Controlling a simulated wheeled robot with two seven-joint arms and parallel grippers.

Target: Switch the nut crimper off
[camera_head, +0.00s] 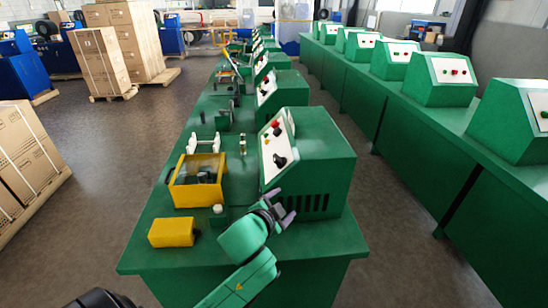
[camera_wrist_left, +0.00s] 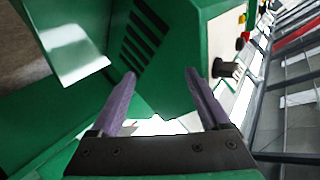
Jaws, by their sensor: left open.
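The nearest nut crimper (camera_head: 325,160) is a green box on the green bench, with vent slots low on its front face. Its sloped white panel (camera_head: 270,154) carries red buttons (camera_head: 275,124) and a black knob (camera_head: 280,161). My left gripper (camera_head: 284,206) is open and empty, just in front of the box's lower left corner and below the panel. In the left wrist view, its purple fingers (camera_wrist_left: 160,74) point at the green vented side (camera_wrist_left: 150,40). The black knob (camera_wrist_left: 228,69) and a red button (camera_wrist_left: 240,43) lie to the right of the fingers. My right gripper is out of view.
A yellow open bin (camera_head: 198,180) and a smaller yellow box (camera_head: 171,232) sit left of the crimper on the bench (camera_head: 150,262). More green crimpers line this bench and the parallel one at right. Cartons (camera_head: 25,155) stand on pallets at left; the floor between is clear.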

